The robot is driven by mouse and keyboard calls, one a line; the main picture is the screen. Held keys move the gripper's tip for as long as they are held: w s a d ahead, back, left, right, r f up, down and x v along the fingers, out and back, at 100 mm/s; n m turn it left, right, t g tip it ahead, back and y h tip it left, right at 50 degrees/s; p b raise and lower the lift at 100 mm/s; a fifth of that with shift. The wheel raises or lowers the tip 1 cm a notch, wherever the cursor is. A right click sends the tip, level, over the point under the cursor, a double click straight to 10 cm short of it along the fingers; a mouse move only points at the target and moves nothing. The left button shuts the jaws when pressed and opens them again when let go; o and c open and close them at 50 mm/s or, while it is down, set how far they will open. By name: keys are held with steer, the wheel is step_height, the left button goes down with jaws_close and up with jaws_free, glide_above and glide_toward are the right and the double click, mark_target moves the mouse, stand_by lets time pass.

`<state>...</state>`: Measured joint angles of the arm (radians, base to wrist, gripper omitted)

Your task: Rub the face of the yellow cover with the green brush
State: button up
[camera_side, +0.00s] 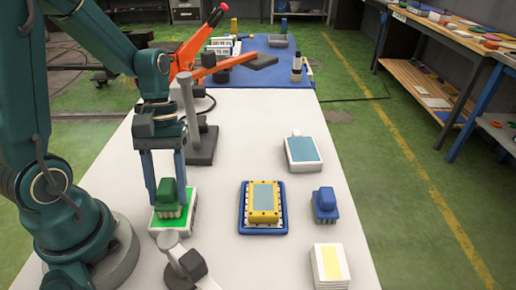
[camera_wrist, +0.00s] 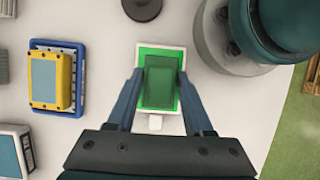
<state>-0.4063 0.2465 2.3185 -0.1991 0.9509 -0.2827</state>
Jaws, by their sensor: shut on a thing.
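The green brush (camera_side: 171,198) stands on a white block with a green top (camera_side: 158,222) at the left of the white table. My gripper (camera_side: 167,196) points down and is shut on the green brush, which also shows between the fingers in the wrist view (camera_wrist: 160,82). The brush appears to be at the green top; I cannot tell whether it touches it. The yellow cover (camera_side: 264,214) lies on a blue tray (camera_side: 241,229) at the table's middle, right of my gripper. Its face has a pale blue-grey panel; it also shows at the left in the wrist view (camera_wrist: 43,82).
A blue brush (camera_side: 325,205) stands right of the tray. A white box with a blue face (camera_side: 303,152) lies behind, and a white stack with a yellow label (camera_side: 330,265) is in front. A grey post (camera_side: 190,115) stands behind my gripper. Bare table separates brush and tray.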

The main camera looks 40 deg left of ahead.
mark_target(163, 194)
steer(key=shift+f, duration=0.35)
steer(key=shift+r, duration=0.1)
stand_by(0.6)
steer(key=shift+r, duration=3.45)
